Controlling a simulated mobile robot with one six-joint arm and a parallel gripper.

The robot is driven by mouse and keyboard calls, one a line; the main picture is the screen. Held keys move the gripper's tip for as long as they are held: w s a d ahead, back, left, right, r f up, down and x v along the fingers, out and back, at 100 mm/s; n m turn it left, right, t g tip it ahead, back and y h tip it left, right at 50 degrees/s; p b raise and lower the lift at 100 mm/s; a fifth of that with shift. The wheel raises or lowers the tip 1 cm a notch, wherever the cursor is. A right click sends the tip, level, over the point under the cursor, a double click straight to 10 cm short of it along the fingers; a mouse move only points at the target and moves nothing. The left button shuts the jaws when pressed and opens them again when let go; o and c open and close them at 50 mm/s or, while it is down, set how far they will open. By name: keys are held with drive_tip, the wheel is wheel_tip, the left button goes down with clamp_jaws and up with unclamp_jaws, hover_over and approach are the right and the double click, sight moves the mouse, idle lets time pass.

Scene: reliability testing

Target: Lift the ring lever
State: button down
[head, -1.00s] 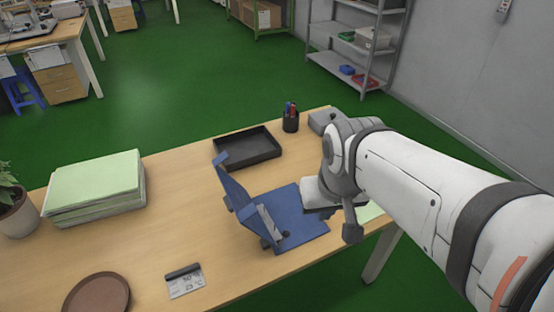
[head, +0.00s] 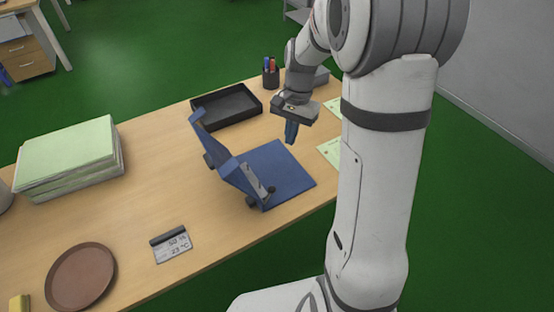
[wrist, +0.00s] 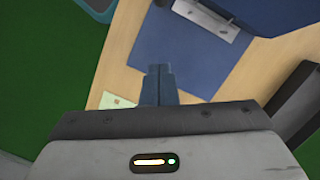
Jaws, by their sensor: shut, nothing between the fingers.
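A blue hinged piece like an open ring binder rests on the table. Its flat blue panel (head: 280,172) lies on the wood, and a raised blue panel (head: 222,158) leans up at its left. A grey metal strip (head: 258,182) with dark knobs sits near the fold; I cannot clearly make out the ring lever on it. The strip also shows at the top of the wrist view (wrist: 208,18). My gripper (head: 291,139) points down at the flat panel's far right edge, above the table, fingers together and empty; they also show in the wrist view (wrist: 158,72).
A black tray (head: 228,121) and pen cup (head: 271,79) stand behind. Pale green sheets (head: 328,152) lie right of the blue piece.

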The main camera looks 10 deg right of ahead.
drive_tip(key=shift+m, duration=0.4)
drive_tip(key=f, duration=0.8)
drive_tip(key=a+f, duration=0.1)
drive_tip(key=f, duration=0.3)
drive_tip(key=shift+s+a, duration=0.1)
drive_tip(key=shift+s, duration=0.25)
drive_tip(key=shift+s+a+r, duration=0.2)
drive_tip(key=shift+s+a, duration=0.95)
drive_tip(key=shift+a, duration=0.05)
drive_tip(key=shift+s+a, duration=0.15)
